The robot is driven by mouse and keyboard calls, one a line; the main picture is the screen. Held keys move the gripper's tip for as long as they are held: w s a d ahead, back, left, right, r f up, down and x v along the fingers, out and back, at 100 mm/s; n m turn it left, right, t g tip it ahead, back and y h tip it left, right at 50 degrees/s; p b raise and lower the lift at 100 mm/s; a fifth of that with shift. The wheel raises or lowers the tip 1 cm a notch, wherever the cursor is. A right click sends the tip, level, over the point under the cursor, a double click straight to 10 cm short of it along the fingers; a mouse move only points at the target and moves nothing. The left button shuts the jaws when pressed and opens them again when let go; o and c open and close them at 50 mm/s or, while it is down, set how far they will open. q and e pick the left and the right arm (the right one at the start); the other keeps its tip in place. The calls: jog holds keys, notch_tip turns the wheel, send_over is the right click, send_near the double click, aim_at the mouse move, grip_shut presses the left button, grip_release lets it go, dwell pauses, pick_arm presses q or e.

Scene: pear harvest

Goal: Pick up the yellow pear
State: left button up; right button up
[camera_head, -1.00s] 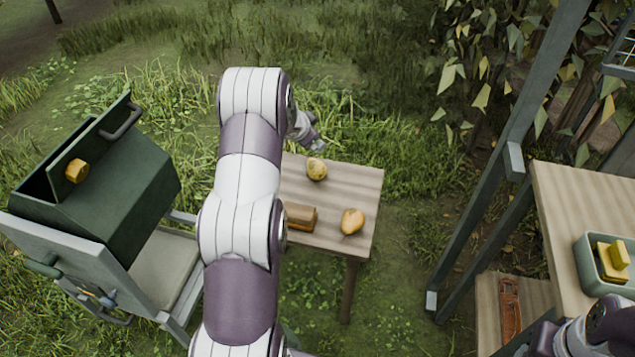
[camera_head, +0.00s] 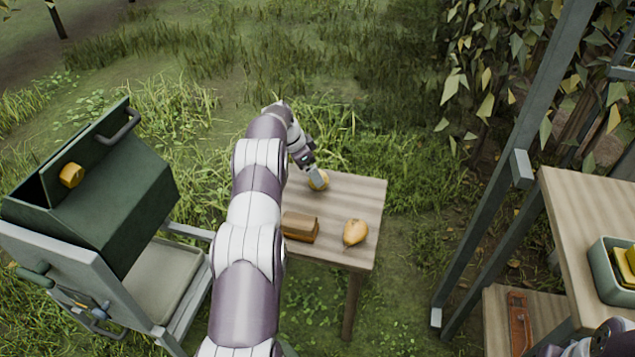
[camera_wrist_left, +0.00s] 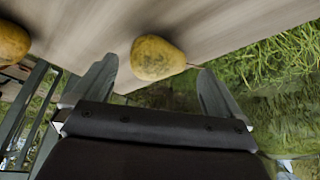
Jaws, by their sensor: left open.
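A yellow, brown-speckled pear (camera_head: 319,181) lies near the far edge of the small wooden table (camera_head: 340,195). A second, more orange-yellow pear (camera_head: 355,232) lies near the table's right edge. My left gripper (camera_head: 313,173) is at the far pear and partly covers it in the head view. In the left wrist view, the speckled pear (camera_wrist_left: 158,57) shows between the tips of the open fingers, with its stem pointing right. The gripper does not grip it. Part of another pear (camera_wrist_left: 12,42) shows at that view's left edge. My right gripper is out of view.
A brown block (camera_head: 300,226) lies on the table beside my left arm. A dark green box (camera_head: 110,200) stands on a grey frame at the left. At the right, a wooden shelf (camera_head: 575,205) holds a green tray (camera_head: 603,270) with yellow pieces. Grass surrounds the table.

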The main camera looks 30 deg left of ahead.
pick_arm(q)
jog(key=b+x, duration=0.1)
jog(key=x, duration=0.3)
jog(key=shift+w+d+f, duration=0.1)
jog(key=shift+w+f, duration=0.05)
jog(key=shift+f, duration=0.2)
jog(key=shift+r, duration=0.1)
jog(key=c, duration=1)
